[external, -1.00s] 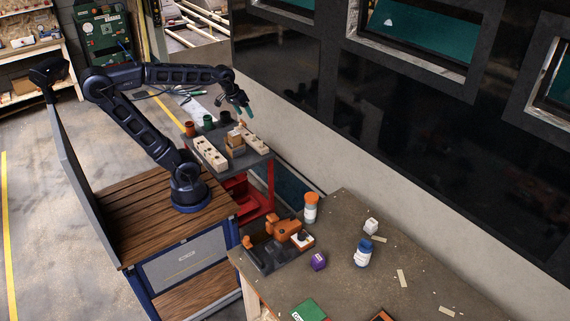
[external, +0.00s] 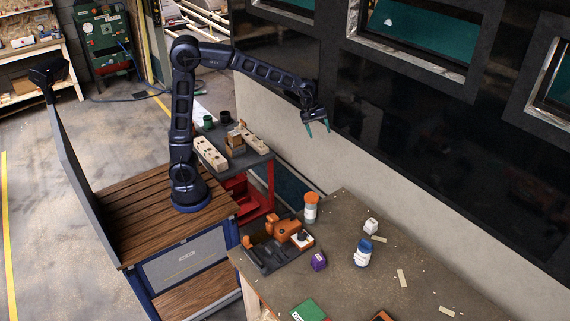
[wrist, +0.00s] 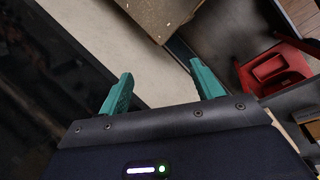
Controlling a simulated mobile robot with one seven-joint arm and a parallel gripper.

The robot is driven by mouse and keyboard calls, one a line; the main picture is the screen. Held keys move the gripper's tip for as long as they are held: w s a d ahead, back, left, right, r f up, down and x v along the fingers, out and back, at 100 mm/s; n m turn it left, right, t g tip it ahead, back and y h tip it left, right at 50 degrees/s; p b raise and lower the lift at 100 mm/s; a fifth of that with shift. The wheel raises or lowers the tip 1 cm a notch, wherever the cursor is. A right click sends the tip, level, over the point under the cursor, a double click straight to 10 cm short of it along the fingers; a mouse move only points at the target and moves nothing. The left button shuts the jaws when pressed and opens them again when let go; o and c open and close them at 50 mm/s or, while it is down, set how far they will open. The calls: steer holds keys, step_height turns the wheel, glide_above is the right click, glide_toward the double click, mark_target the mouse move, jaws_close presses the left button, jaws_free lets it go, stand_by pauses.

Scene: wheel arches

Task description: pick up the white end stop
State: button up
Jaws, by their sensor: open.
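My gripper (external: 318,129) is open and empty, held high near the dark wall, above the gap between the cart and the workbench. In the wrist view its two teal fingers (wrist: 160,72) are spread with nothing between them. A small white block (external: 371,226) sits on the workbench toward the wall, below and to the right of my gripper. Another white piece (external: 301,239) shows at the orange-and-black fixture (external: 284,230). I cannot tell for certain which is the end stop. Neither shows in the wrist view.
The workbench (external: 345,275) also holds an orange-capped jar (external: 310,207), a blue-and-white bottle (external: 363,253), a purple block (external: 318,261) and a green box (external: 309,311). A grey-topped red cart (external: 255,158) carries wooden blocks. The dark wall (external: 420,150) runs along the back.

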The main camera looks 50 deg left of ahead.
steer(key=w+d+f+n+g, duration=0.1)
steer(key=w+d+f+n, duration=0.1)
steer(key=d+f, duration=0.45)
steer(key=w+d+f+n, duration=0.1)
steer(key=w+d+f, duration=0.15)
steer(key=d, duration=0.65)
steer(key=n+g, duration=0.1)
steer(key=n, duration=0.3)
glide_toward(372, 221)
steer(key=shift+n+h, duration=0.3)
steer(key=shift+h, duration=0.1)
steer(key=shift+a+x, duration=0.15)
steer(key=shift+x, duration=2.4)
steer(key=shift+a+x, duration=0.15)
steer(key=shift+x, duration=2.4)
steer(key=shift+f, duration=0.1)
steer(key=shift+c, duration=0.3)
steer(key=c, duration=1)
